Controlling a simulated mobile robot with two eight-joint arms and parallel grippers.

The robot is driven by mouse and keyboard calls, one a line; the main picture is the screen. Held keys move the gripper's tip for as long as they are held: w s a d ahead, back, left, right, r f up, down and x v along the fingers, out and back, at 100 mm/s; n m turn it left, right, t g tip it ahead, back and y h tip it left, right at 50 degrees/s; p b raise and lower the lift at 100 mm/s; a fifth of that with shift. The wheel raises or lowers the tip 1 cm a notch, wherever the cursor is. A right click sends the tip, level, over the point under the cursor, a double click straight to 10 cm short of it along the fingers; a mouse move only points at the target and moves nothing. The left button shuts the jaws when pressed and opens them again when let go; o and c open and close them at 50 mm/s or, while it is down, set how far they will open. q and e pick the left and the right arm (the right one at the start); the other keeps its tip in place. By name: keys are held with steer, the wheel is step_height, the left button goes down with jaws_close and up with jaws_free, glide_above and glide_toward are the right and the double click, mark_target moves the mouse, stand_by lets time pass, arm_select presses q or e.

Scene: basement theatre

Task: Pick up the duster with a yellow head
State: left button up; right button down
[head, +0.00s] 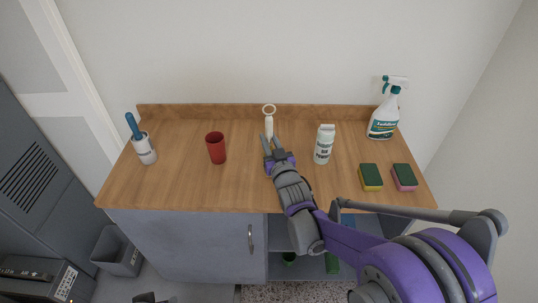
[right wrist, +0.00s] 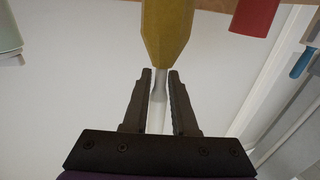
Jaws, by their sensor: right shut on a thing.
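The duster is between the fingers of my right gripper (head: 270,143), which is shut on its pale handle. In the head view, the white handle (head: 269,124) rises above the fingers and ends in a ring. In the right wrist view, the fingers of my right gripper (right wrist: 160,74) stand on both sides of the handle (right wrist: 157,112), and the yellow head (right wrist: 167,28) lies beyond the fingertips. The gripper hides the head in the head view. I cannot tell whether the duster touches the counter. A dark piece at the bottom edge may be my left gripper (head: 152,298).
On the wooden counter (head: 190,188) stand a blue-handled brush in a holder (head: 146,151), a red cup (head: 216,148), a white bottle (head: 324,146), a spray bottle (head: 383,118) and two sponges (head: 371,177). A low back ledge (head: 210,112) runs along the wall.

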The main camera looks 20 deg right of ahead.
mark_target(268, 119)
stand_by(0.3)
step_height(268, 119, up, 10)
steer(key=shift+f+p, duration=0.1)
steer(key=shift+p, duration=0.55)
stand_by(0.5)
